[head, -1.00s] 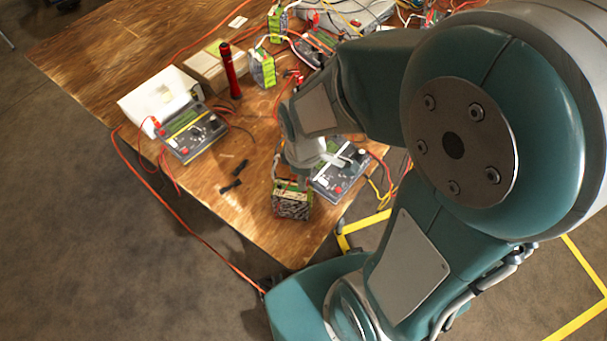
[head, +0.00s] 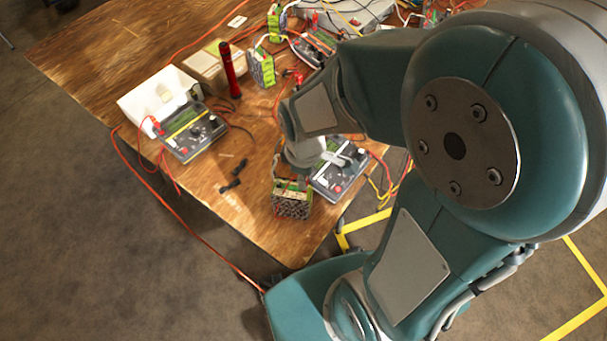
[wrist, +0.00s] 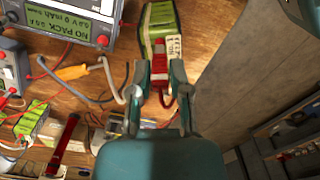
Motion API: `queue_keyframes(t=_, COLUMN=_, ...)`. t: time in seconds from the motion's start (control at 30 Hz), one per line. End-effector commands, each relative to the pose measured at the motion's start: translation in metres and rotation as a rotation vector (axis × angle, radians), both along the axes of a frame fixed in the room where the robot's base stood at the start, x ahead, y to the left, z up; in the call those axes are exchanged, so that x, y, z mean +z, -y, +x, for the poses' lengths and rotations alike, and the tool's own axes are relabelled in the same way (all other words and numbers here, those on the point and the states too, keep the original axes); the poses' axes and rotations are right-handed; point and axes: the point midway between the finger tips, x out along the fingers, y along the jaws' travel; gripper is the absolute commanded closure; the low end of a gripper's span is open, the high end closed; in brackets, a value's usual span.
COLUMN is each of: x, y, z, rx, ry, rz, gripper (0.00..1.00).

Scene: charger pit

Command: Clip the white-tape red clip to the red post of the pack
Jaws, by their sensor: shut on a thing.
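My gripper (wrist: 160,92) is shut on a red clip (wrist: 161,82), seen between its fingers in the wrist view.
Another meter (head: 190,132), a white bin (head: 158,97) and a red torch (head: 230,70) stand farther left. The table edge is close.

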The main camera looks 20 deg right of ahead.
Motion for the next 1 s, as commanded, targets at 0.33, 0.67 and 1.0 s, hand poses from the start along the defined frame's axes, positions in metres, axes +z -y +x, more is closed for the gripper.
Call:
queue_keyframes(t=0.33, x=-0.0023, y=0.0, z=-0.0002, rx=0.0, ry=0.0, rz=0.0, gripper=1.0)
queue_keyframes(t=0.67, x=-0.0032, y=-0.0001, z=0.0001, rx=0.0, ry=0.0, rz=0.0, gripper=1.0)
queue_keyframes(t=1.0, x=-0.0031, y=0.0, z=0.0001, rx=0.0, ry=0.0, rz=0.0, gripper=0.36)
